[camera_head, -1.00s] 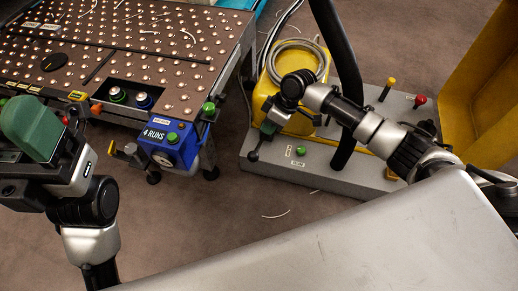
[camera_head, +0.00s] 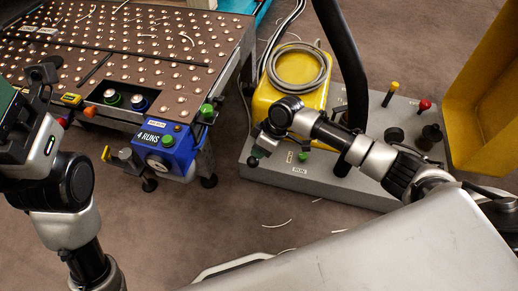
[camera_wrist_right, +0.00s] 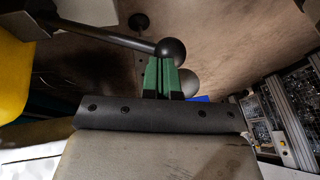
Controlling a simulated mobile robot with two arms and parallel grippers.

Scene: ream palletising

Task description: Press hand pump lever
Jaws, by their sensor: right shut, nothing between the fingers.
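The hand pump lever ends in a black ball knob (camera_head: 253,162) at the front left corner of the grey pump base (camera_head: 240,172). In the right wrist view the ball (camera_wrist_right: 170,50) sits on a dark rod coming from the upper left. My right gripper (camera_wrist_right: 163,75) is shut and empty, its green fingertips right at the ball; I cannot tell whether they touch. In the head view my right gripper (camera_head: 267,143) hangs beside the knob, partly hidden by its wrist. My left gripper (camera_head: 8,108) is cut off at the left edge, its jaws unclear.
A yellow tank (camera_head: 288,92) with a coiled grey hose (camera_head: 299,62) stands on the base. Yellow-topped (camera_head: 393,87) and red-topped (camera_head: 424,106) levers stand behind right. A ball-topped table (camera_head: 130,65) with a blue "4 RUNS" box (camera_head: 181,157) is left. Floor between is open.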

